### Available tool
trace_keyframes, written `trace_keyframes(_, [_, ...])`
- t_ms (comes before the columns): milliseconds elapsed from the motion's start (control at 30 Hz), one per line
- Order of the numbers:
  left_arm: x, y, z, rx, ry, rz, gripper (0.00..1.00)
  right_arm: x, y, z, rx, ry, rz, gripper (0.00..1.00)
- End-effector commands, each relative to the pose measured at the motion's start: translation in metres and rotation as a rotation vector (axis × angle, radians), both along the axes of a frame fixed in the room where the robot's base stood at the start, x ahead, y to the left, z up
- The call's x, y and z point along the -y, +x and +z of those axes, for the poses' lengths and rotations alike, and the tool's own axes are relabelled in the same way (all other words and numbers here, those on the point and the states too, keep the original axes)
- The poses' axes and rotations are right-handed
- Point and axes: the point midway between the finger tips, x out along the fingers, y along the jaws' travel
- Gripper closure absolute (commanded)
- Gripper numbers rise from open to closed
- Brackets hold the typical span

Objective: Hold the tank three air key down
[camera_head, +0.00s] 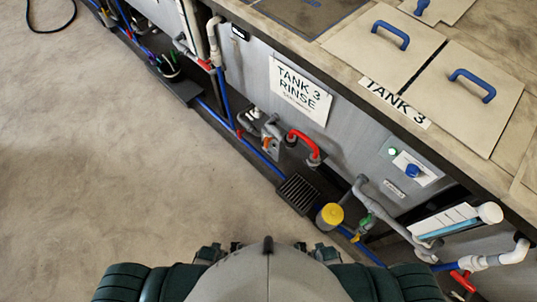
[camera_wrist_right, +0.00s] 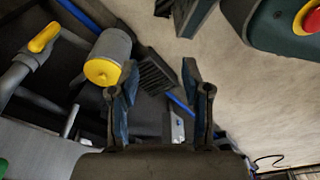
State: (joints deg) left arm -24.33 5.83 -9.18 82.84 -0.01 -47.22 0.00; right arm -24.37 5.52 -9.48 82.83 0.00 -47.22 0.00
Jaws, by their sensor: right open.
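The tank three front panel carries a "TANK 3 RINSE" sign (camera_head: 300,90). To its right on the panel is a white plate (camera_head: 416,168) with a blue key or knob (camera_head: 412,171), likely the air key. A small green light (camera_head: 392,151) is just up and left of it. A "TANK 3" label (camera_head: 396,103) lies on the tank top edge above. My right gripper (camera_wrist_right: 160,70) is open and empty in the right wrist view, pointing toward the floor-level pipework. The key is not seen in that view. My left gripper is in neither view.
Grey pipework (camera_head: 383,215) runs below the key. Blue-handled lids (camera_head: 472,95) cover the top. Open floor (camera_head: 100,170) lies left.

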Motion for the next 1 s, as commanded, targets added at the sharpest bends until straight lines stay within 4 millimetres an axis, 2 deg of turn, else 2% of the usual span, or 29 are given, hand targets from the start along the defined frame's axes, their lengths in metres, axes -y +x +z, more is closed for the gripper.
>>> trace_keyframes(133, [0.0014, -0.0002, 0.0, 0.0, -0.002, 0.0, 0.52, 0.0004, 0.0002, 0.0, 0.0, -0.001, 0.0, 0.52])
trace_keyframes(167, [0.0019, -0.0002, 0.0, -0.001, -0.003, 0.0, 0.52, 0.0005, 0.0002, 0.0, 0.0, -0.001, 0.0, 0.57])
trace_keyframes(333, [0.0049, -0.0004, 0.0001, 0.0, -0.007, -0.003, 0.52, 0.0013, 0.0003, 0.0, 0.0, -0.002, 0.0, 1.0])
trace_keyframes(1000, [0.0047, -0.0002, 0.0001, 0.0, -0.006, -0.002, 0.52, 0.0017, 0.0009, 0.0002, 0.001, -0.002, 0.0, 1.0])
